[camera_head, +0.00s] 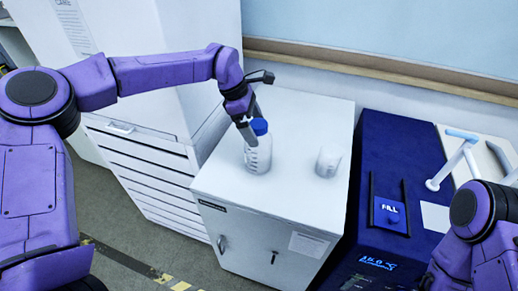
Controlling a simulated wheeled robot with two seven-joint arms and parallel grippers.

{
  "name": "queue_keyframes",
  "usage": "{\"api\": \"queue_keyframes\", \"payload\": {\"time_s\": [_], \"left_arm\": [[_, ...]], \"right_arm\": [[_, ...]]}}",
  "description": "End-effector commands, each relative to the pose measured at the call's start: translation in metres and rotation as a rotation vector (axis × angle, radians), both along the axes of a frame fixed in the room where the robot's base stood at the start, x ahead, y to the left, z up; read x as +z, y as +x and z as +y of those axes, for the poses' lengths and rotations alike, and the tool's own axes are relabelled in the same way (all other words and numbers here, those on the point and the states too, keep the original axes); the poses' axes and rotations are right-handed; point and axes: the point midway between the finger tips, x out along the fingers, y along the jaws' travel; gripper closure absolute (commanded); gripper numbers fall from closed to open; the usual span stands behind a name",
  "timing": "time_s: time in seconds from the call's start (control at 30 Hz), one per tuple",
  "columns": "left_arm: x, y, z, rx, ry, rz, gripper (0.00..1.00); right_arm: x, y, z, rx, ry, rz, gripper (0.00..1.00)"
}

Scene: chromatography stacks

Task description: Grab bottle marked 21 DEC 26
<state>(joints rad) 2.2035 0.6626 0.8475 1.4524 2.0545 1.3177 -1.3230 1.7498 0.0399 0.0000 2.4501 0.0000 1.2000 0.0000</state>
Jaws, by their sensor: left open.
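A clear bottle with a blue cap (258,157) stands upright on top of the white cabinet (303,117). Its markings are too small to read, so I cannot tell whether it says 21 DEC 26. My left gripper (251,126) is open and reaches down from above at the bottle's cap. The fingers overlap the cap's left side and upper edge in the picture. I cannot tell whether they touch it. My right arm shows at the lower right, but its gripper is out of the picture.
A clear beaker (328,162) stands on the cabinet to the bottle's right. A white drawer unit (150,172) is on the left, and a wall with a wooden rail (380,66) is behind.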

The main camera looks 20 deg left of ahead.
Motion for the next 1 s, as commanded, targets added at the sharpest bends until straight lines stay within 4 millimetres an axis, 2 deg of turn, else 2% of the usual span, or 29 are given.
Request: {"api": "queue_keyframes", "payload": {"time_s": [0.03, 0.07, 0.2, 0.43, 0.47, 0.5, 0.73, 0.77, 1.0], "left_arm": [[-0.003, -0.001, -0.006, -0.003, 0.002, 0.006, 0.00], [-0.008, -0.001, -0.010, -0.004, 0.003, 0.005, 0.00], [-0.029, 0.001, -0.018, -0.004, 0.002, 0.003, 0.00], [-0.034, 0.002, -0.021, -0.005, 0.000, 0.001, 0.00], [-0.034, 0.002, -0.021, -0.005, 0.000, 0.001, 0.03], [-0.034, 0.002, -0.021, -0.005, 0.001, 0.001, 0.16], [-0.034, 0.002, -0.021, -0.005, 0.001, 0.001, 0.91], [-0.032, 0.003, -0.021, -0.005, -0.001, -0.001, 0.96], [-0.031, 0.003, -0.021, -0.005, -0.001, -0.002, 0.96]], "right_arm": [[0.011, 0.000, 0.000, 0.000, 0.000, 0.000, 0.00], [0.014, 0.000, 0.000, 0.000, 0.000, 0.000, 0.00], [0.018, 0.000, 0.000, 0.000, 0.000, 0.000, 0.00], [0.016, 0.000, 0.000, 0.000, 0.000, 0.000, 0.00], [0.016, 0.000, 0.000, 0.000, 0.000, 0.000, 0.00], [0.016, 0.000, 0.000, 0.000, 0.000, 0.000, 0.00], [0.016, 0.000, 0.000, 0.000, 0.000, 0.000, 0.00], [0.017, 0.000, 0.000, 0.000, 0.000, 0.000, 0.00], [0.015, 0.000, 0.000, 0.000, 0.000, 0.000, 0.00]]}}
